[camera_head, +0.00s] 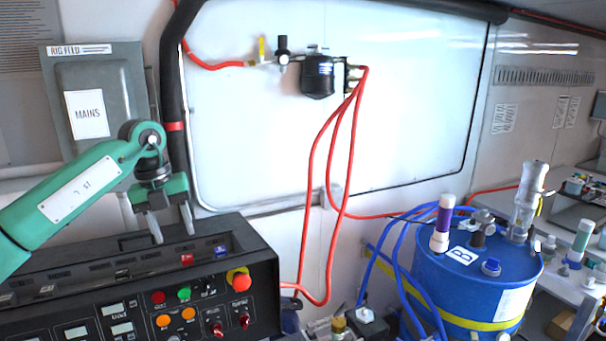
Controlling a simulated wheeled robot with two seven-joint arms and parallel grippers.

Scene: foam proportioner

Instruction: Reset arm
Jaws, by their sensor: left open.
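My left arm comes in from the left, green with a white label. Its gripper (172,238) points down with two grey fingers apart and nothing between them. It hangs over the top of the black control panel (140,262), close to a red switch (187,259) and a blue switch (221,251). I cannot tell whether the fingertips touch the panel. The panel front has a red button (158,297), a green button (184,293), orange buttons and a large red knob (241,282) on yellow. My right gripper is not in view.
A blue drum (470,275) marked B stands at the right with blue hoses and fittings on top. Red hoses (330,170) hang from a black filter unit (318,77) on the white wall. A grey MAINS box (97,100) is behind my left arm. Shelves with small items are far right.

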